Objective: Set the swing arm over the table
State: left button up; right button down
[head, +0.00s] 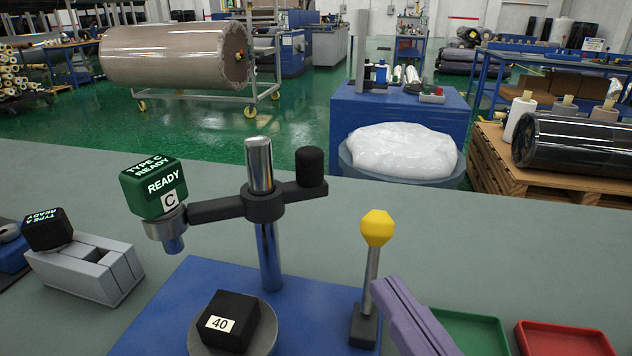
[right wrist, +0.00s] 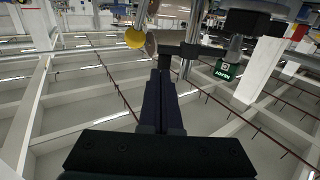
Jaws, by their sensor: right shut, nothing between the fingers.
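The swing arm (head: 221,208) is dark grey and clamps around a silver post (head: 269,250) on a blue base (head: 185,300). Its left end carries a silver cylinder (head: 172,240) topped by a green block (head: 150,190) reading TYPE C READY; its right end has a black knob (head: 310,167). The round grey table (head: 265,340) holds a black block (head: 232,310) marked 40. In the head view the cylinder appears left of this table, not above it. My right gripper (head: 384,290) is shut and empty, right of the yellow-knobbed lever (head: 377,228). The right wrist view shows its closed fingers (right wrist: 160,90).
A grey fixture (head: 90,270) with a black TYPE A block (head: 47,229) stands at left. Green (head: 470,330) and red (head: 565,340) trays lie at right, near my right gripper. The bench (head: 490,250) behind the lever is clear. The yellow knob also shows in the right wrist view (right wrist: 135,37).

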aim_at(326, 194)
pick_arm(q)
jog(key=shift+d+f+b, duration=0.1)
jog(key=shift+f+b, duration=0.25)
pick_arm(e)
jog(key=x, duration=1.3)
jog(key=shift+w, duration=0.1)
pick_arm(q)
jog(key=shift+r, duration=0.15)
pick_arm(e)
jog(key=shift+r, duration=0.1)
